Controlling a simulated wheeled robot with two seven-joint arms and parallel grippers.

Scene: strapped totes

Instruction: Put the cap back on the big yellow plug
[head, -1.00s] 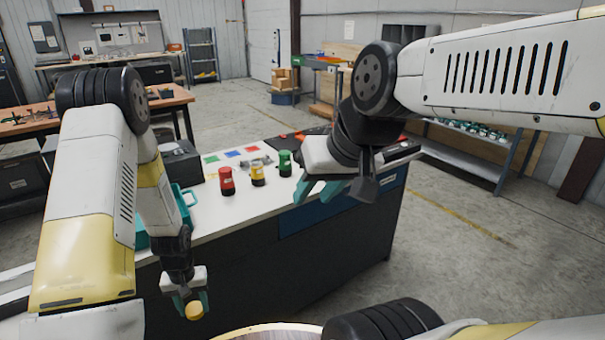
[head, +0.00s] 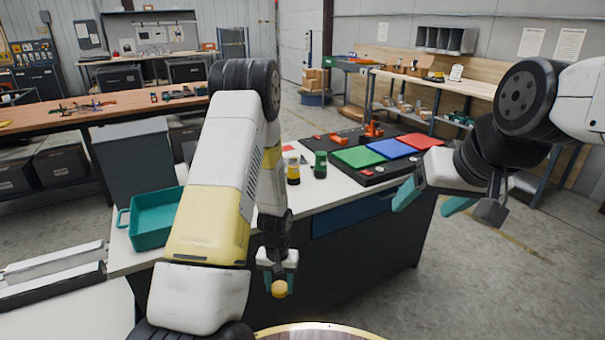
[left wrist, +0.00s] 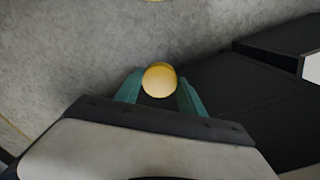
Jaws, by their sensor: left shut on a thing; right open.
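My left gripper (head: 279,279) is shut on a round yellow cap (head: 280,289), held in front of the workbench, beyond its near edge. The cap also shows between the teal fingers in the left wrist view (left wrist: 160,80). The yellow plug (head: 293,170) stands upright on the white bench top, with a dark band at its lower part. My left gripper is nearer and lower in the picture than the plug, well apart from it. My right gripper (head: 430,199) is open and empty to the right of the bench. Whether the plug's top is bare is too small to tell.
A green plug (head: 320,164) stands close right of the yellow one. A black board with green, blue and red pads (head: 358,157) lies further right. A teal tote (head: 153,219) sits at the bench's left. My left arm hides part of the bench.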

